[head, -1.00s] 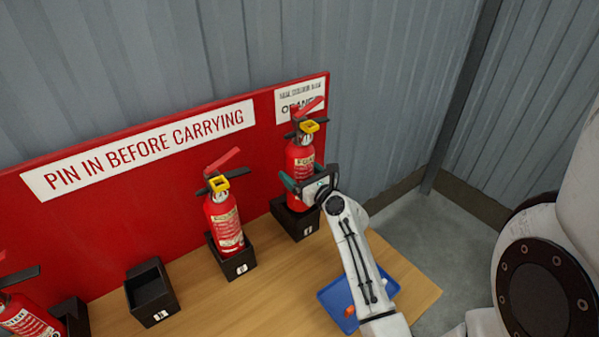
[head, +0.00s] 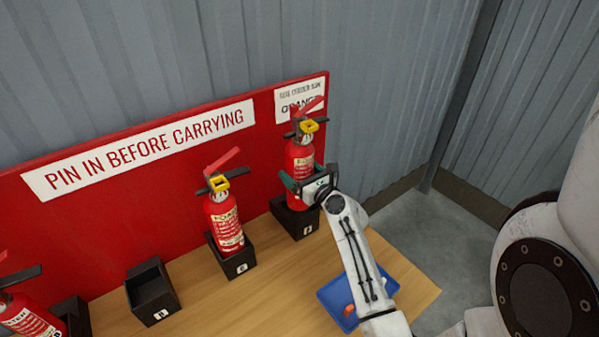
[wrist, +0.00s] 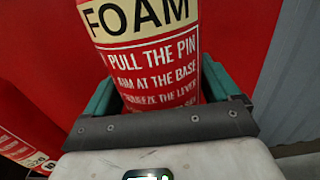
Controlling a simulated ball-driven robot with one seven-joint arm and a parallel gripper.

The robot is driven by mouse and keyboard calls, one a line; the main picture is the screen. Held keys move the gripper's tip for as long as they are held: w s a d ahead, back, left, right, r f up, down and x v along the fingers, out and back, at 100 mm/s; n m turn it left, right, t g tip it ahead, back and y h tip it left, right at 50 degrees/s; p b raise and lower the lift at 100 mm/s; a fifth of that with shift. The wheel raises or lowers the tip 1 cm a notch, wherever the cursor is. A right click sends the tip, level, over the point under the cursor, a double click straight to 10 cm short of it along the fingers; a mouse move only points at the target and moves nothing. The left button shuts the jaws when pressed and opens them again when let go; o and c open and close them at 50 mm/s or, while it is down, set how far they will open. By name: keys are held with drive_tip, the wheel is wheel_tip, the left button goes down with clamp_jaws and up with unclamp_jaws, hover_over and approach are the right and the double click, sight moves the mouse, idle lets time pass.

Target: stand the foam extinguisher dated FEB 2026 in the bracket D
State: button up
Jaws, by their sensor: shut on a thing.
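My gripper (head: 303,185) is shut around the body of the rightmost red extinguisher (head: 299,157). That extinguisher stands upright in the rightmost black bracket (head: 300,222), with a yellow piece near its lever. In the wrist view its label reads FOAM (wrist: 140,18) above pull-the-pin instructions; no date shows. Another red foam extinguisher (head: 224,222) stands in the middle bracket (head: 239,264). An empty black bracket (head: 152,291) stands left of it; its small letter looks like D but is hard to read. A further extinguisher (head: 27,318) is cut off at the left.
A blue tray (head: 325,296) with small orange and white items lies on the wooden table (head: 272,285) beside my forearm. A red backboard (head: 105,225) with signs stands behind the brackets. The table front is mostly clear.

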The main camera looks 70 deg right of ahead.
drive_tip(key=shift+d+f+b, duration=0.1)
drive_tip(key=shift+f+b, duration=1.9)
drive_tip(key=shift+f, duration=0.4)
idle(1.8)
idle(0.4)
drive_tip(key=o, duration=1.3)
drive_tip(key=shift+c, duration=0.2)
drive_tip(key=shift+o, duration=0.4)
drive_tip(key=shift+f, duration=0.45)
drive_tip(key=b+v, duration=0.1)
drive_tip(key=v, duration=1)
drive_tip(key=shift+r+b, duration=0.3)
